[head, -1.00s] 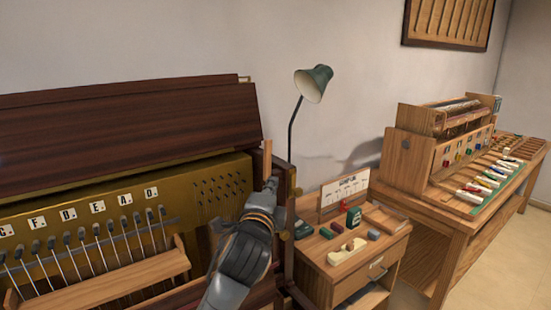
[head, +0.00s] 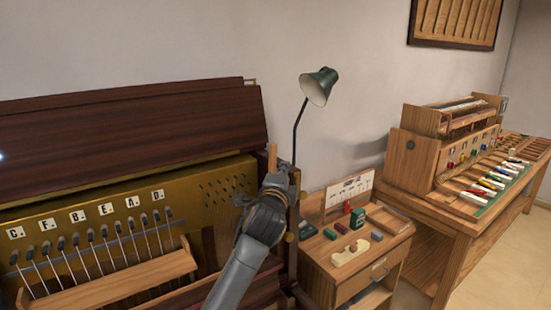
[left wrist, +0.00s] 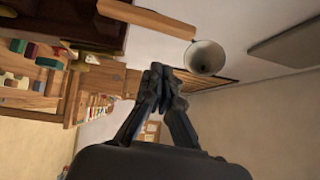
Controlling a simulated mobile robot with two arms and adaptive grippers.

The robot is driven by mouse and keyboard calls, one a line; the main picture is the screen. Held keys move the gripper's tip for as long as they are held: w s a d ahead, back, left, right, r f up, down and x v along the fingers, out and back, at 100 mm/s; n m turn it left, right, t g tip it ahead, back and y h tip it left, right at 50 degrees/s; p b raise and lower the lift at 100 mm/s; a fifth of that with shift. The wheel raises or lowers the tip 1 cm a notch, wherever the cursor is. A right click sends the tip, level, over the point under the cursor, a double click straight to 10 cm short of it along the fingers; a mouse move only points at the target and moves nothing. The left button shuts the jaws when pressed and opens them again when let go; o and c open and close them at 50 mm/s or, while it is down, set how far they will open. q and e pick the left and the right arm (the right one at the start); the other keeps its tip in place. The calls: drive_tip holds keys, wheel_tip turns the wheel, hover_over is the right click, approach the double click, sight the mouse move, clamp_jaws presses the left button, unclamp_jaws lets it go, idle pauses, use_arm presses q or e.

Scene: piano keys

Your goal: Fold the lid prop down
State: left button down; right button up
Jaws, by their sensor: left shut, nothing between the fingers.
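The lid prop (head: 272,158) is a short, light wooden bar standing upright by the right end of the raised dark lid (head: 130,137). It also shows in the left wrist view as a wooden bar (left wrist: 147,18) near the top. My left gripper (head: 284,167) is shut and empty, just to the right of the prop in the head view. Its hand hides the prop's lower part. In the left wrist view the closed fingertips (left wrist: 158,72) are apart from the bar in the picture. Whether they touch it elsewhere I cannot tell. My right gripper is not in view.
A green lamp (head: 318,86) stands behind the prop. A small wooden cabinet (head: 345,270) with small items is to the right. Farther right is a workbench (head: 430,218) with a keyboard model. Pins and a wooden rail (head: 120,280) fill the open case at left.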

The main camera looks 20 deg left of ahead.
sight(276, 162)
use_arm(q)
drive_tip(key=w+a+p, duration=0.1)
drive_tip(key=w+a, duration=0.2)
drive_tip(key=shift+a+r+p, duration=0.15)
drive_tip(key=shift+r+p, duration=0.05)
drive_tip(key=shift+p, duration=0.15)
drive_tip(key=shift+w, duration=0.1)
